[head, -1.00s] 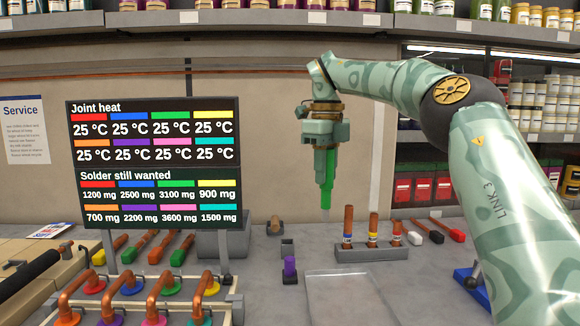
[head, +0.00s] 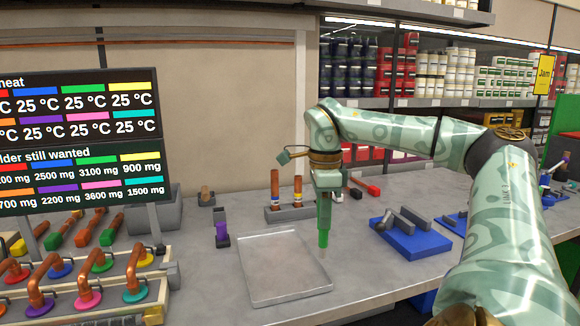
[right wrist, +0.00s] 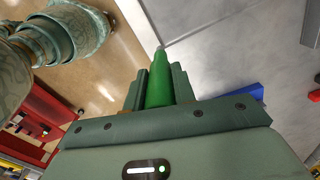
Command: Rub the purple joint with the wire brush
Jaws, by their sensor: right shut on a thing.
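My right gripper (head: 326,186) points down, shut on a green tapered tool (head: 324,220) with a small pale tip. The tool hangs above the right edge of the metal tray. In the right wrist view the green tool (right wrist: 159,88) sits between the fingers. I cannot tell whether it is the wire brush; no bristles are clear. The purple joint (head: 41,307) is a copper elbow on a purple flange, at the lower left in the joint rack, well apart from the gripper. My left gripper is not in view.
A shallow metal tray (head: 270,293) lies mid-bench. Behind it are a purple item in a dark holder (head: 222,230) and a block of copper tubes (head: 290,212). A blue-based fixture (head: 410,238) stands right. The heat board (head: 80,150) stands behind the joint rack.

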